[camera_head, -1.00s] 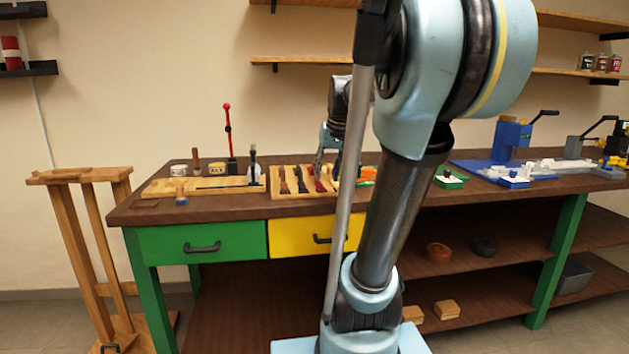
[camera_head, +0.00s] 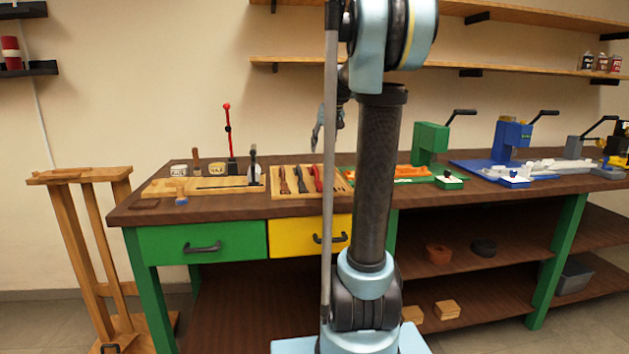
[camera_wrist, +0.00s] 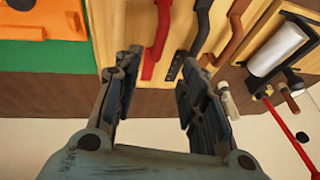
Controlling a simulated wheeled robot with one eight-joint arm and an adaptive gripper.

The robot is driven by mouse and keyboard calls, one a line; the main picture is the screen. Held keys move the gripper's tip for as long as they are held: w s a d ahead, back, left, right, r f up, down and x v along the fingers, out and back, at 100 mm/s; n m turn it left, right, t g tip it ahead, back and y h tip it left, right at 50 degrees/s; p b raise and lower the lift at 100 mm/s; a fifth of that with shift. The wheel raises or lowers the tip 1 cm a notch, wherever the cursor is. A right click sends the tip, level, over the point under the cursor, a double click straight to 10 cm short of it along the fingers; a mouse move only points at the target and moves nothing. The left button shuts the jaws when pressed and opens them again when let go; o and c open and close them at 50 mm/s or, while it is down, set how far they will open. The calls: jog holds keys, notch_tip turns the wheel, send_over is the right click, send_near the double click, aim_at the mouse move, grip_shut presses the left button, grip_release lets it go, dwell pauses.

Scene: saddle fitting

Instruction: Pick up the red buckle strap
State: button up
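The red buckle strap (camera_head: 317,177) lies in a wooden tray (camera_head: 343,195) on the workbench, beside darker straps. In the wrist view the red strap (camera_wrist: 157,42) lies in its slot beyond the fingertips, just right of the left finger's tip. My gripper (camera_head: 316,138) is raised above the tray, clear of the straps. In the wrist view my gripper (camera_wrist: 152,72) is open, with nothing between its fingers.
A wooden board (camera_head: 160,188) with tubs and a red-handled tool (camera_head: 229,130) stands left of the tray. A green press (camera_head: 430,142) and a blue press (camera_head: 511,140) stand to the right. An orange piece (camera_wrist: 40,20) lies beside the tray.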

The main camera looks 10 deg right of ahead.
aim_at(315, 168)
jog(key=x, duration=1.1)
jog(key=shift+f, duration=0.45)
grip_shut()
